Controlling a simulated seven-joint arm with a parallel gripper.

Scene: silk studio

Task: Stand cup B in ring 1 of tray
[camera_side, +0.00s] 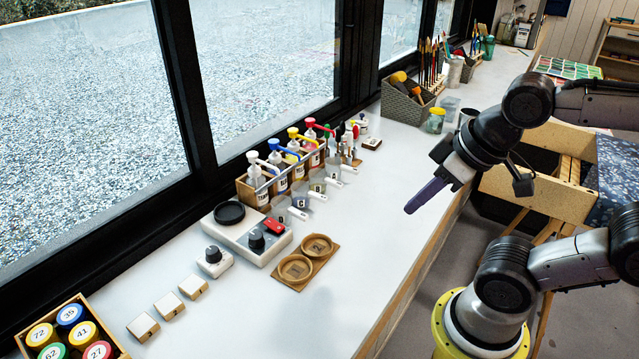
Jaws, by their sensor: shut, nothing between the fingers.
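The tray (292,287) is a small brown wooden board on the white bench, with two round rings. The nearer ring (294,268) seems to be ring 1; the farther one (317,246) seems marked 2. Both look empty. Several small clear cups with white handles stand in a row behind the tray; their letters are too small to read, so I cannot tell which is cup B. One handle (297,213) is nearest the tray. My gripper (410,209) is shut and empty, its dark purple fingers pointing down-left above the bench's right side, apart from the cups and tray.
Pump bottles (258,182) in wooden holders stand behind the cups, by the window. A white device (245,236) with a knob and red part is left of the tray. Wooden blocks (168,306) and a box of numbered jars (68,335) lie nearer. Bench right of the tray is clear.

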